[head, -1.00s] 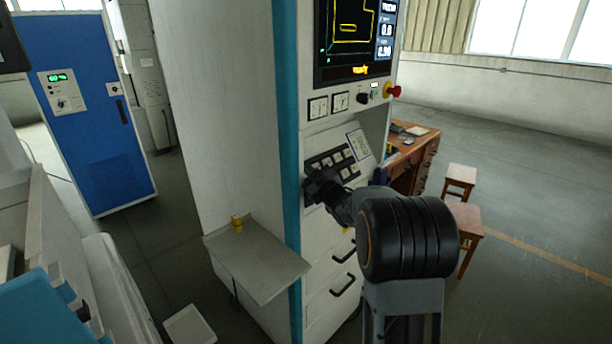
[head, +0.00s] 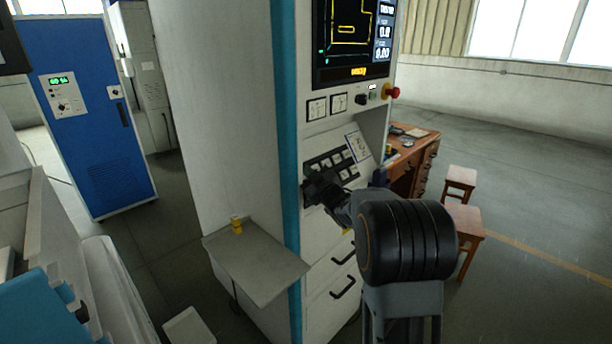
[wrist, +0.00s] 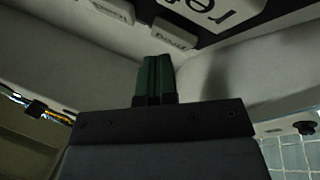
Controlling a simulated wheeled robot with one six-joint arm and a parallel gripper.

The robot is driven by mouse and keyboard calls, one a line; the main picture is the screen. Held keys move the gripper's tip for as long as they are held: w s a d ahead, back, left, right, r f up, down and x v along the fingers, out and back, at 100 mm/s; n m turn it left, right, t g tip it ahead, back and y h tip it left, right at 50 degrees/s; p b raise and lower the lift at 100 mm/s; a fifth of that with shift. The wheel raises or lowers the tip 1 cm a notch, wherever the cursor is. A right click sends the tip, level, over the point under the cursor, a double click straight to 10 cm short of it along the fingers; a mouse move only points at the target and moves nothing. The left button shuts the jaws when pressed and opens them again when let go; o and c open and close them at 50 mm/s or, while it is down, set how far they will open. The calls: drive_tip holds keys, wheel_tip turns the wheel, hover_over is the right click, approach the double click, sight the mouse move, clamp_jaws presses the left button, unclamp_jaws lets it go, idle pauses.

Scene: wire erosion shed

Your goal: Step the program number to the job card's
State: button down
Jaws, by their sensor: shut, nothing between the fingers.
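The control cabinet's sloped panel carries a black key block (head: 329,163) with several white keys. Right of the keys stands a white card (head: 357,146) with dark writing, apparently the job card; its number is too small to read. My gripper (head: 312,190) is low in front of the key block and covers part of its lower left. In the wrist view its green fingers (wrist: 155,78) are together and empty, pointing at the pale panel below a black strip with a large-lettered white key (wrist: 212,10). I cannot tell whether they touch the panel.
A screen (head: 350,40) with a yellow outline is above, with a red stop button (head: 392,92) below it. A grey shelf (head: 262,270) with a small yellow item (head: 237,225) juts out at lower left. A wooden desk (head: 420,160) and stools (head: 461,182) stand to the right.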

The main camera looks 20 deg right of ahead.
drive_tip(key=shift+a+f+b, duration=0.25)
drive_tip(key=shift+f+b, duration=0.15)
drive_tip(key=shift+b, duration=0.45)
idle(0.4)
drive_tip(key=shift+w+a+r+b, duration=0.1)
drive_tip(key=shift+w+r+b, duration=0.1)
drive_tip(key=shift+b, duration=0.3)
idle(1.6)
drive_tip(key=shift+s+r, duration=0.1)
idle(0.5)
drive_tip(key=shift+s+d+r+p, duration=0.2)
drive_tip(key=shift+d+r+p, duration=0.3)
drive_tip(key=shift+r, duration=0.2)
drive_tip(key=shift+s+d+r, duration=0.2)
drive_tip(key=shift+s+r, duration=0.1)
drive_tip(key=shift+s, duration=0.3)
drive_tip(key=shift+s+d+r, duration=0.2)
drive_tip(key=shift+s+r, duration=0.1)
drive_tip(key=shift+s, duration=0.25)
idle(1.3)
